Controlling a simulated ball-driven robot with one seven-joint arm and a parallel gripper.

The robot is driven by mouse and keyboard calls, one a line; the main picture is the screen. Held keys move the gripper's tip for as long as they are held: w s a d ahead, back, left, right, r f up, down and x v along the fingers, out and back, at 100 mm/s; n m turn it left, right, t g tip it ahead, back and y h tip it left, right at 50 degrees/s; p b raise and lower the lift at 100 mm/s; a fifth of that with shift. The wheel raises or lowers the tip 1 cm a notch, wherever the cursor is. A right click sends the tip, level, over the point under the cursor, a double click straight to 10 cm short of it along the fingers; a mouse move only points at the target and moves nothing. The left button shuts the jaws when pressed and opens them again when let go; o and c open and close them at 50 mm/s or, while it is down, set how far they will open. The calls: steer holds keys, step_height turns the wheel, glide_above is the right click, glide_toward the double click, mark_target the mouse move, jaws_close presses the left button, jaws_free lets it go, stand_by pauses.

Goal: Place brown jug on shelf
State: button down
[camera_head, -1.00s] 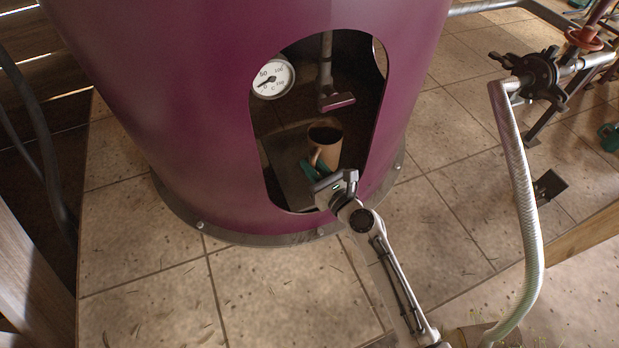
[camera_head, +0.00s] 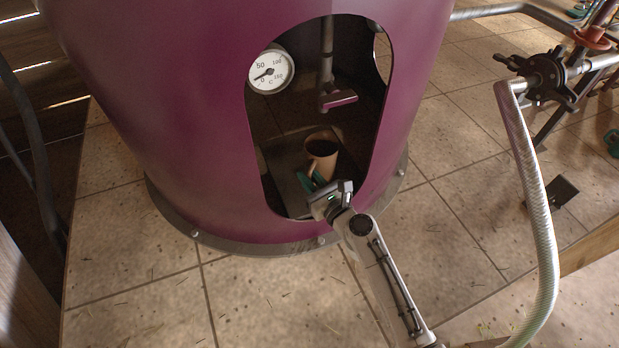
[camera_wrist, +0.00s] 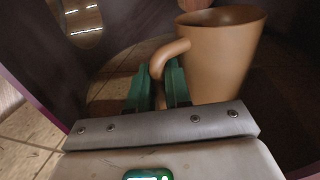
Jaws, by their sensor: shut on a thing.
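The brown jug (camera_head: 321,158) is inside the opening of the purple still, under the tap. It is upright or nearly so, with its handle toward my gripper. In the wrist view the jug (camera_wrist: 222,60) fills the upper right, and its handle is between the green fingers. My gripper (camera_head: 306,181) reaches into the opening and is shut on the handle; it also shows in the wrist view (camera_wrist: 160,85). I cannot tell whether the jug's base touches the surface below it. No shelf can be made out.
The purple still (camera_head: 180,130) surrounds the opening, and its edges are close to my arm. A tap (camera_head: 338,98) hangs above the jug. A round gauge (camera_head: 271,72) is at the opening's upper left. A pale hose (camera_head: 535,210) runs down at right. The tiled floor is mostly clear.

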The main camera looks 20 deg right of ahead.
steer(key=c, duration=1.1)
jaws_free()
steer(key=shift+o, duration=0.2)
steer(key=s+d, duration=0.2)
steer(key=s, duration=0.9)
steer(key=shift+s+d, duration=0.15)
steer(key=shift+s, duration=0.25)
steer(key=s+a+f+n+g+y, duration=0.2)
steer(key=s+n+g, duration=0.3)
steer(key=n, duration=0.6)
steer(key=s+a+f+n+g+y, duration=0.1)
steer(key=s+a+f+n+g, duration=0.2)
steer(key=s+n, duration=0.5)
steer(key=s+d+n+g+h, duration=0.6)
steer(key=s+d+n+g, duration=0.2)
steer(key=s+d+n, duration=0.3)
steer(key=s+r+n, duration=0.1)
steer(key=s+n, duration=0.1)
steer(key=n, duration=0.1)
steer(key=shift+s+g+h, duration=0.15)
steer(key=shift+g+h, duration=0.15)
